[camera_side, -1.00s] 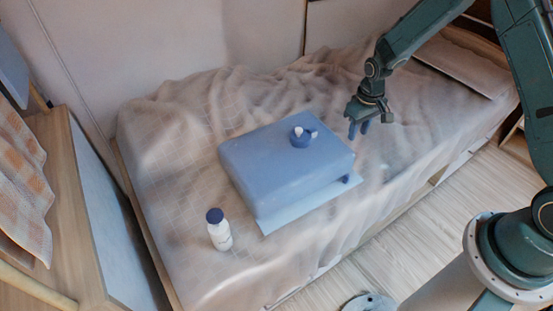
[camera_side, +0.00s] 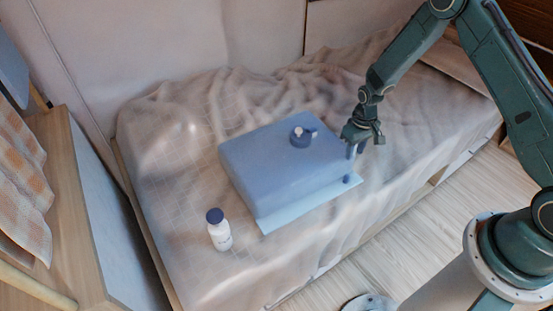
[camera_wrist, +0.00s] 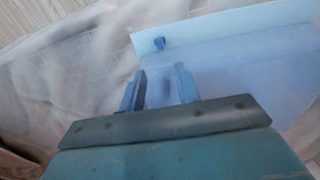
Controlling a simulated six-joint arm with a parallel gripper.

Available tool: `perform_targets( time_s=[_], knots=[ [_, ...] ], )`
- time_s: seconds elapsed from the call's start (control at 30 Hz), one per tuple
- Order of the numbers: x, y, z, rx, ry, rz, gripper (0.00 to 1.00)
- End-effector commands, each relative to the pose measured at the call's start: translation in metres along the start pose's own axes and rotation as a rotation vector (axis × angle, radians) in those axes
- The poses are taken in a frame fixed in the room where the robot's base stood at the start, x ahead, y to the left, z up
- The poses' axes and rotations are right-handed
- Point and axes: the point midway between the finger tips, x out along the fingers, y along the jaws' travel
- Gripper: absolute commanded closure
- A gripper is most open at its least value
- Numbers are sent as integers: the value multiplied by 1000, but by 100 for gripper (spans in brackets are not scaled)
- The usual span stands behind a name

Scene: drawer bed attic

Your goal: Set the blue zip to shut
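A blue box-shaped case (camera_side: 285,160) lies on the bed with a pale blue flap or sheet (camera_side: 290,212) along its front edge. A small dark blue tab (camera_side: 347,179), which looks like the zip pull, sits at the right end of that edge. In the wrist view the tab (camera_wrist: 160,43) stands beyond my fingertips, near the pale strip. My gripper (camera_side: 354,150) is above the case's right corner, pointing down. In the wrist view my gripper (camera_wrist: 158,77) is open, with an empty gap between its two blue fingers. It appears apart from the tab.
A small dark blue round object (camera_side: 301,141) with a pale part sits on top of the case. A white bottle with a blue cap (camera_side: 220,230) stands on the bed at the front left. The rumpled blanket (camera_side: 180,150) is otherwise mostly clear around the case.

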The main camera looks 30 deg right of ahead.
Motion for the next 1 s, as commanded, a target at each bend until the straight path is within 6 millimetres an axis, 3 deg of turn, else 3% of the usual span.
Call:
perform_targets(
  time_s=[0.7, 1.0],
  knots=[
    [89, 0, 0, 0, -1, 0, 67],
    [112, 0, 0, 0, 1, 0, 67]
  ],
)
